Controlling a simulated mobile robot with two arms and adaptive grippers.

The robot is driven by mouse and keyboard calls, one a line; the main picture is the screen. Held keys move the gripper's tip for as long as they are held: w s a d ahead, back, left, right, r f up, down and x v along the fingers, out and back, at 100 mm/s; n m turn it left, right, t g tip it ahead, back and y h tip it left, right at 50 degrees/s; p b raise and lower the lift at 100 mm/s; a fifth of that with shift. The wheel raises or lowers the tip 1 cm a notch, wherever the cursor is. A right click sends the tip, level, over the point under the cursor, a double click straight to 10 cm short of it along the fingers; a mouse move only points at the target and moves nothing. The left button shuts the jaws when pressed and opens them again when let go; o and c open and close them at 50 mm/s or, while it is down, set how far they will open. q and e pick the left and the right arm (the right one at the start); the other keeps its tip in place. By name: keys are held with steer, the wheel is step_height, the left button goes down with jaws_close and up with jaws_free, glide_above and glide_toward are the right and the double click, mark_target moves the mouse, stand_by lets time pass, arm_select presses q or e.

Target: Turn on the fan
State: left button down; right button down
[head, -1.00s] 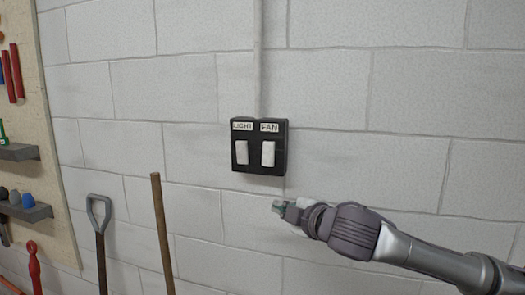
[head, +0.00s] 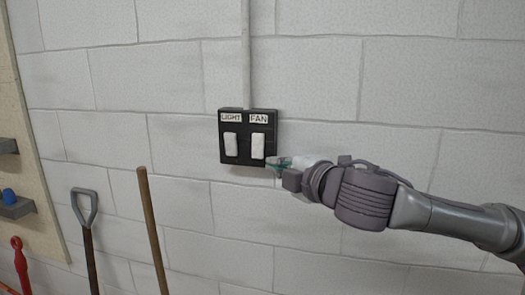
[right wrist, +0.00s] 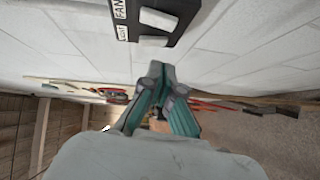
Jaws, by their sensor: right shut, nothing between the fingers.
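A black switch box (head: 226,157) is mounted on the wall, with a LIGHT label on the left and a FAN label (head: 259,119) on the right. Under each label is a white rocker: the light switch (head: 231,144) and the fan switch (head: 258,146). My right gripper (head: 272,161) is shut and empty, its tips at the lower right of the box, close to the fan switch. In the right wrist view the shut fingers (right wrist: 160,70) point towards the box (right wrist: 180,30) with a gap showing. I cannot tell contact in the head view. My left gripper is not in view.
A conduit (head: 246,60) runs up the wall from the box. A grey-handled tool (head: 86,215) and a wooden pole (head: 152,225) lean at the lower left. A pegboard (head: 25,110) with shelves is at the far left. The wall around the box is bare.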

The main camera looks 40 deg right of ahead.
steer(key=p, duration=0.3)
glide_toward(254, 152)
steer(key=w+a, duration=0.3)
steer(key=shift+w+d+f+p, duration=0.1)
steer(key=shift+w+d+p, duration=0.4)
steer(key=shift+w+d, duration=0.55)
steer(key=shift+w+d+f, duration=0.15)
steer(key=shift+w+d, duration=0.2)
steer(key=shift+d, duration=0.35)
steer(key=shift+w, duration=0.1)
